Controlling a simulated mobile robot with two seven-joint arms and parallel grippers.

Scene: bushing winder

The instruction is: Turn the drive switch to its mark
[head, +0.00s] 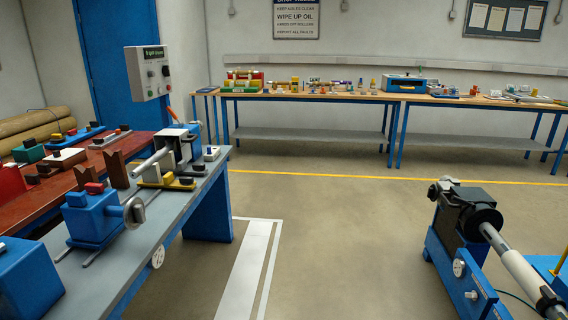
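A light grey control box (147,73) with a small dark display along its top stands at the left, before the blue door. Small dark and red knobs or buttons sit on its face. I cannot tell which of these, if any, is the drive switch, and no mark can be read. A machine with a dark head (466,213) and a pale roller (515,265) on a blue frame stands at the lower right; small round knobs show on it, too small to read. Neither of my grippers is in view.
A grey bench (125,263) with a blue vise-like device (92,217) fills the left front; a red-topped bench (30,197) lies behind it. A long workbench (350,95) with many small items runs along the back wall. The floor (335,235) between is clear.

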